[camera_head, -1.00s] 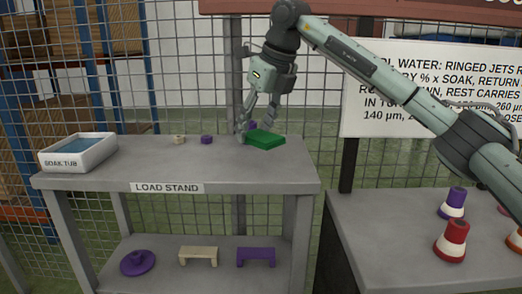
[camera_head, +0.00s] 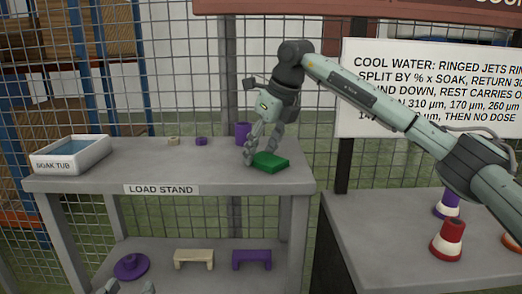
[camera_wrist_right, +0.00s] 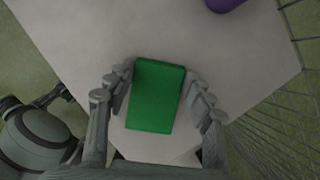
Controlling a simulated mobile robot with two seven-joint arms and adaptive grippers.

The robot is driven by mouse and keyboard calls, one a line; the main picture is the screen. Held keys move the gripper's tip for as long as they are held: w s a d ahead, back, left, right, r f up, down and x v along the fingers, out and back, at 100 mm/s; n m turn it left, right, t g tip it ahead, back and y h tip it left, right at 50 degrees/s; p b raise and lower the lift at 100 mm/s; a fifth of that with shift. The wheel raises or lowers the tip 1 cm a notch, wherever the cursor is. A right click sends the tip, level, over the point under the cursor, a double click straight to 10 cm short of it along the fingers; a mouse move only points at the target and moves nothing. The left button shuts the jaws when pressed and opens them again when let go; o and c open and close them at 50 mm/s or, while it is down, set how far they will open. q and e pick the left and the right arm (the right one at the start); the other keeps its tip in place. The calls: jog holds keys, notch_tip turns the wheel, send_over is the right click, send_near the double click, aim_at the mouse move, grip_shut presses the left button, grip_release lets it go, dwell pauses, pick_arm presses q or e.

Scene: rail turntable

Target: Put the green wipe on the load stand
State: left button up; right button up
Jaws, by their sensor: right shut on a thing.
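The green wipe (camera_head: 270,162) is a flat green block over the right part of the load stand (camera_head: 100,176), a grey table with a name label on its front edge. My right gripper (camera_head: 257,157) is shut on the wipe, pointing down. In the right wrist view the wipe (camera_wrist_right: 156,96) lies between the two fingers (camera_wrist_right: 160,100), with the grey top below it. I cannot tell whether the wipe touches the top. The tips of my left gripper (camera_head: 127,288) show at the bottom edge, apart, with nothing seen between them.
The soak tub (camera_head: 70,155) stands at the stand's left end. A beige ring (camera_head: 173,141), a purple ring (camera_head: 201,141) and a purple cup (camera_head: 242,132) stand along the back. Wire mesh is behind. The middle of the top is clear. A second table (camera_head: 390,215) is on the right.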

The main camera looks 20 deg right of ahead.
aim_at(276, 161)
jog(key=o, duration=1)
pick_arm(q)
jog(key=shift+r, duration=0.15)
pick_arm(e)
jog(key=shift+s+r, duration=0.1)
jog(key=shift+r, duration=0.35)
pick_arm(q)
notch_tip(276, 161, down, 6)
jog(key=a+g+y+p, duration=0.1)
jog(key=a+g+y, duration=0.1)
jog(key=shift+a+g, duration=0.3)
jog(key=shift+a, duration=0.1)
pick_arm(e)
jog(key=v, duration=1.1)
jog(key=shift+s+r, duration=0.1)
